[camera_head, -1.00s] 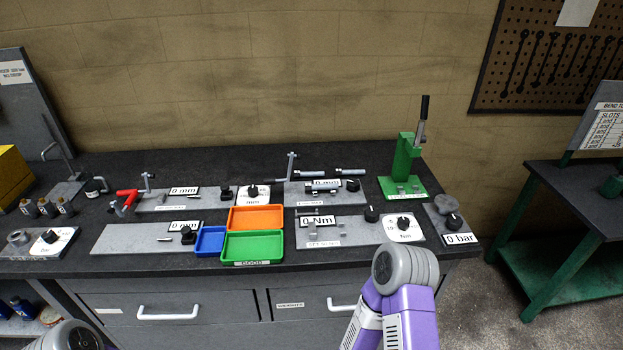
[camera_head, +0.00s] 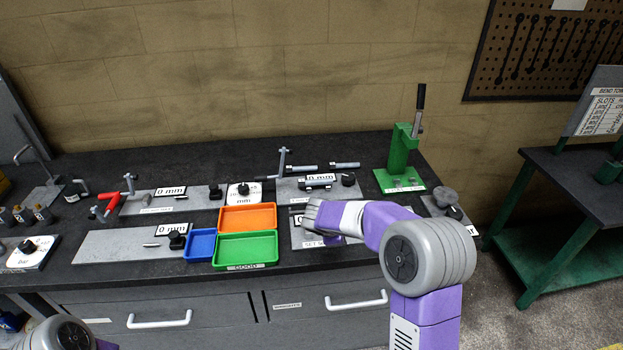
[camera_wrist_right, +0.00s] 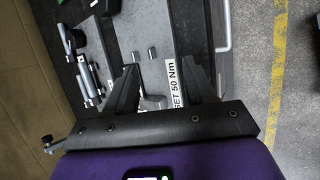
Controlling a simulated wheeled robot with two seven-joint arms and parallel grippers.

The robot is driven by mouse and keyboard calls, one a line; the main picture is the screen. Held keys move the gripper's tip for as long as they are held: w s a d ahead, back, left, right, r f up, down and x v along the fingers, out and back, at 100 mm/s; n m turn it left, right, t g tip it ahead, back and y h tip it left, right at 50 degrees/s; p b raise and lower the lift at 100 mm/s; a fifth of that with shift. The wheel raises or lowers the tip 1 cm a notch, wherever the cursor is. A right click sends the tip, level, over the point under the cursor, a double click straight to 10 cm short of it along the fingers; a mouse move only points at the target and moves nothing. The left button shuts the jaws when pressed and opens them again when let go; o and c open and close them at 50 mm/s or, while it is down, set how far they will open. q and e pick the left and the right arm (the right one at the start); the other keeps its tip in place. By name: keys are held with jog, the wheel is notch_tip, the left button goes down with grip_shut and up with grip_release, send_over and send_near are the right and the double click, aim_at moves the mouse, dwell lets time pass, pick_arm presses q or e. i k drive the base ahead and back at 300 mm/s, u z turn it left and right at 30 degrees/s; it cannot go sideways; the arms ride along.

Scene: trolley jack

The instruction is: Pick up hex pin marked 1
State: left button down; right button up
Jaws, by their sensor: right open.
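My right arm reaches over the torque plate (camera_head: 300,237) on the bench; in the head view its gripper is hidden behind the arm. In the right wrist view my right gripper (camera_wrist_right: 160,66) is open, its fingers on both sides of a plate labelled "SET 50 Nm" (camera_wrist_right: 175,85). Two small upright pegs, one (camera_wrist_right: 136,57) and another (camera_wrist_right: 152,53), stand on this plate just beyond the fingertips. A pale block (camera_wrist_right: 152,102) shows between the fingers. No mark 1 can be read on any pin, so I cannot tell which is the hex pin. My left gripper is out of view.
Orange (camera_head: 248,206), blue (camera_head: 188,245) and green (camera_head: 217,263) trays stand left of my right arm. A green press (camera_head: 402,160) stands behind it to the right. Black knobs and measuring fixtures crowd the bench. The bench's back strip is mostly clear.

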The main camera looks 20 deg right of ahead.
aim_at(302, 183)
jog(key=i, duration=0.9)
